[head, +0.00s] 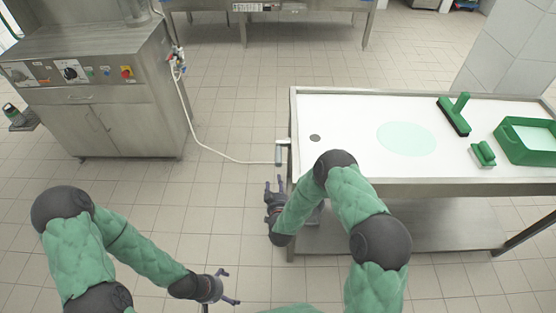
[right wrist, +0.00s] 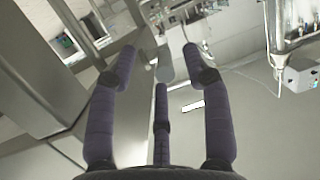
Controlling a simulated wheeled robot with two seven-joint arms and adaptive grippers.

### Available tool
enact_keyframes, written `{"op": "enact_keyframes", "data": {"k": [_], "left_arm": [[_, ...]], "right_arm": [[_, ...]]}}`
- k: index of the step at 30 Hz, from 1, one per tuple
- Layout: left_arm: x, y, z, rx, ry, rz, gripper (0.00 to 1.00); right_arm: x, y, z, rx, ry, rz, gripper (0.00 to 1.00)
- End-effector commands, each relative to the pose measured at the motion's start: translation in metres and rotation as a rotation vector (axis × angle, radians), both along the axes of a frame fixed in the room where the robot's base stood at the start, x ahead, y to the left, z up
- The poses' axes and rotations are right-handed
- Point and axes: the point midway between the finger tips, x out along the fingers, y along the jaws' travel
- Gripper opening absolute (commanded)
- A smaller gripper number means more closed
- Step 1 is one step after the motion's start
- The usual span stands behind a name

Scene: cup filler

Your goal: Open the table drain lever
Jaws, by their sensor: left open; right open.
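The steel table (head: 292,110) stands at the right with a white top and a dark round drain hole (head: 315,138) near its left end. A small pale drain lever (head: 279,152) sticks out at the table's left edge, where the hose ends. My right gripper (head: 274,183) is open and empty just below the lever, beside the table. In the right wrist view its dark fingers (right wrist: 160,75) are spread, and a grey piece that looks like the lever (right wrist: 165,64) shows between and beyond the tips. My left gripper (head: 229,286) is open and empty over the floor at lower left.
A pale green puddle (head: 406,138) lies on the tabletop. A green squeegee (head: 455,113), a green brush (head: 483,154) and a green tray (head: 508,148) are at its right. A white hose (head: 205,148) runs to the steel machine (head: 90,90). The floor between is clear.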

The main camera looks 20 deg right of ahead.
Motion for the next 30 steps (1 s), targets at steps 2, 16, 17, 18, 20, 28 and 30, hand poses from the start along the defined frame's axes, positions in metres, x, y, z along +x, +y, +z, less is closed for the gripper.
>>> {"op": "enact_keyframes", "data": {"k": [2, 16, 17, 18, 20, 28, 30], "left_arm": [[0.000, 0.000, -0.006, 0.000, 0.000, 0.000, 1.00], [0.000, 0.000, -0.016, 0.000, 0.000, 0.000, 1.00], [0.000, 0.000, -0.017, 0.000, 0.000, 0.000, 1.00], [0.000, 0.000, -0.019, 0.000, 0.000, 0.000, 1.00], [0.000, 0.000, -0.022, 0.000, 0.000, 0.000, 1.00], [0.000, 0.000, -0.032, 0.000, 0.000, 0.000, 1.00], [0.000, 0.000, -0.033, 0.000, 0.000, 0.000, 1.00]], "right_arm": [[0.007, -0.004, 0.011, -0.055, -0.088, -0.031, 0.49], [0.037, -0.018, 0.033, -0.132, -0.207, -0.085, 0.49], [0.041, -0.020, 0.032, -0.131, -0.207, -0.084, 0.49], [0.048, -0.022, 0.032, -0.131, -0.207, -0.084, 0.49], [0.059, -0.025, 0.032, -0.131, -0.207, -0.084, 0.49], [0.099, -0.036, 0.032, -0.131, -0.204, -0.081, 0.49], [0.106, -0.038, 0.032, -0.130, -0.204, -0.081, 0.49]]}}
